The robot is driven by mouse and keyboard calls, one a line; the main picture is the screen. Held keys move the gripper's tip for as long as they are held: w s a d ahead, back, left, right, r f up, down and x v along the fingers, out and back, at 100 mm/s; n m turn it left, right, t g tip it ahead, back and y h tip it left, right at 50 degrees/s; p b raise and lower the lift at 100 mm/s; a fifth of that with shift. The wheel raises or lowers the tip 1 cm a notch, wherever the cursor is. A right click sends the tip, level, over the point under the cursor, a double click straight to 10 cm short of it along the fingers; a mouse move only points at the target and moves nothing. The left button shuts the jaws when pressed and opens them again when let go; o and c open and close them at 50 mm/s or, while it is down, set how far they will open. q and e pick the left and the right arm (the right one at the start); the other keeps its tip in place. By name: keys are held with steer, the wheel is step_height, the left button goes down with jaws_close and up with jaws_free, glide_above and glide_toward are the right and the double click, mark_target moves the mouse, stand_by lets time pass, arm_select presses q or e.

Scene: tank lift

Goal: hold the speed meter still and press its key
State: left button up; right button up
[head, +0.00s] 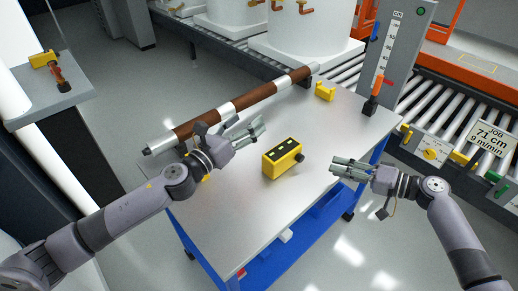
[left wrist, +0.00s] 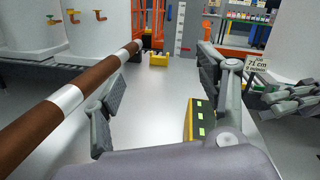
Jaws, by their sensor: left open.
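The speed meter, a yellow box with a black top face and pale green squares (head: 283,157), stands on the grey table top. My left gripper (head: 252,131) is open and empty, up and left of the meter, apart from it. In the left wrist view the meter (left wrist: 194,122) shows between the open fingers, close to the right one, which hides part of it. Which square is its key I cannot tell. My right gripper (head: 340,165) is right of the meter, apart from it, fingers pointing left; its finger gap is unclear.
A brown roller with silver bands (head: 250,98) lies along the table's back left edge. A yellow bracket (head: 325,91) and an upright scale (head: 398,50) stand at the far end. A roller conveyor with a job sign (head: 490,137) runs on the right. The table's front is clear.

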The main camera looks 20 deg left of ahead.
arm_select(q)
steer(key=s+d+f+m+g+h, duration=0.2)
steer(key=s+d+f+m, duration=0.2)
steer(key=d+m, duration=0.1)
glide_toward(278, 157)
steer(key=w, duration=0.1)
steer(key=w+f, duration=0.1)
steer(key=w+d+f, duration=0.1)
steer(key=w, duration=0.1)
steer(key=shift+f, duration=0.15)
steer(key=x, duration=0.6)
steer(key=shift+x, duration=0.8)
steer(key=shift+c, duration=0.6)
steer(key=c, duration=1.3)
arm_select(e)
jaws_close()
